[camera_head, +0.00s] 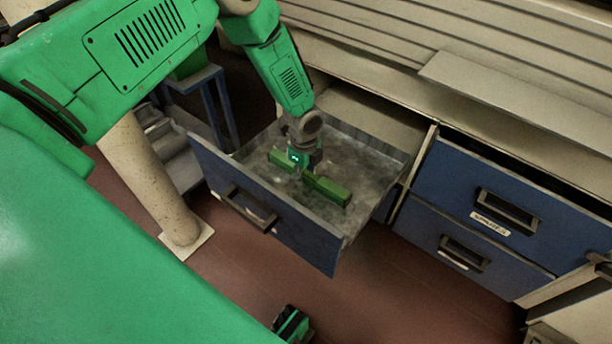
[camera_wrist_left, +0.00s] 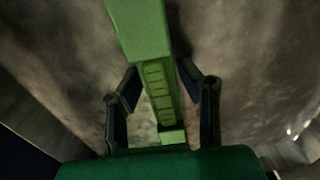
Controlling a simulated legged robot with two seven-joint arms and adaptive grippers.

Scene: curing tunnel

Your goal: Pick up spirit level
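The spirit level is a long green bar (camera_head: 328,188) lying on the floor of the open drawer, and it also shows in the left wrist view (camera_wrist_left: 142,32). Its middle is hidden by my gripper in the head view. My left gripper (camera_head: 303,168) points down into the drawer over the level's middle. In the left wrist view my left gripper (camera_wrist_left: 161,82) has its two dark fingers apart, one on each side of the level. Gaps show between the fingers and the bar.
The open drawer (camera_head: 262,218) has a blue front with a dark handle and a grey inside, with walls around the level. Closed blue drawers (camera_head: 485,207) stand to its right. A beige post (camera_head: 150,180) stands at its left. A bench surface lies behind.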

